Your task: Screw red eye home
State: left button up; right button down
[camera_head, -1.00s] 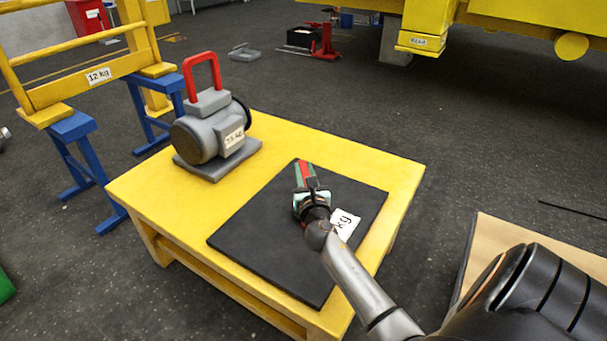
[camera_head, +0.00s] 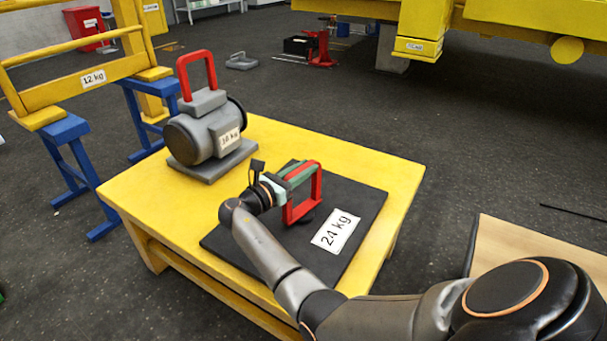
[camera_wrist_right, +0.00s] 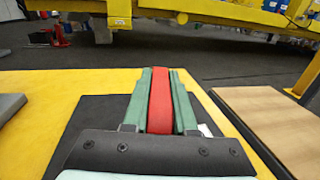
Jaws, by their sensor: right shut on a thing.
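The red eye (camera_head: 319,188) is a squared red loop standing upright over the black plate (camera_head: 365,208), which lies on the yellow table and bears a 24 kg label (camera_head: 335,232). My right gripper (camera_head: 298,174) comes to it from the left in the head view, its green fingers shut on the loop's upper part. In the right wrist view the red eye (camera_wrist_right: 160,100) shows as a red bar between the two green fingers (camera_wrist_right: 159,98). Whether the eye's foot touches the plate, and any thread, cannot be told. My left gripper is not in view.
A grey motor (camera_head: 205,135) with a red handle stands at the yellow table's (camera_head: 140,195) back left. Blue trestles (camera_head: 75,160) holding a yellow frame (camera_head: 95,76) stand to the left. A yellow machine (camera_head: 510,22) is behind. A wooden top (camera_head: 495,240) lies at the right.

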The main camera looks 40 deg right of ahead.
jog(key=shift+s+m+g+b, duration=0.1)
jog(key=shift+m+g+b, duration=0.75)
jog(key=shift+g, duration=0.65)
jog(key=shift+d+m+g, duration=0.1)
jog(key=shift+m+g, duration=0.35)
jog(key=shift+g, duration=0.05)
jog(key=c, duration=0.7)
grip_release()
jog(key=a, duration=0.3)
jog(key=w+a, duration=0.1)
jog(key=a, duration=0.6)
jog(key=shift+w+a, duration=0.15)
jog(key=shift+w, duration=0.2)
jog(key=shift+a, duration=0.8)
